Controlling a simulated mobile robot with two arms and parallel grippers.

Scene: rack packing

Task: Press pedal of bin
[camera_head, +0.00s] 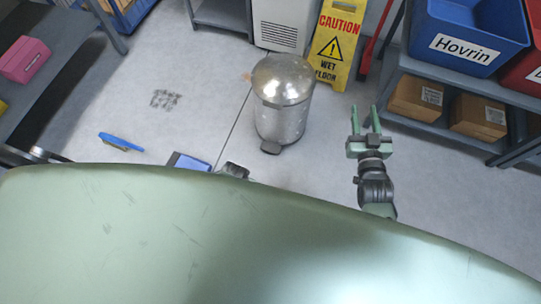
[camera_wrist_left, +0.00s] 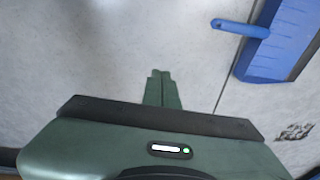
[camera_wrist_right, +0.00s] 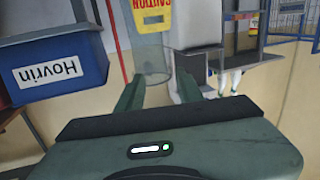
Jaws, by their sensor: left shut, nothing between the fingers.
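The bin (camera_head: 282,115) is a silver metal cylinder with a domed lid, upright on the floor in the head view. Its lid is down. Its dark pedal (camera_head: 271,147) sticks out at the base on the near side. My right gripper (camera_head: 366,112) is open and empty to the right of the bin, apart from it. It also shows open in the right wrist view (camera_wrist_right: 157,85). My left gripper (camera_wrist_left: 160,75) is shut with nothing in it, above bare floor in the left wrist view. In the head view my green body hides most of the left arm.
A yellow caution sign (camera_head: 338,45) and a white cabinet (camera_head: 280,24) stand behind the bin. A shelf on the right holds a blue Hovrin crate (camera_head: 464,46) and cardboard boxes (camera_head: 416,98). A blue flat object (camera_wrist_left: 280,40) lies on the floor. Floor left of the bin is mostly clear.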

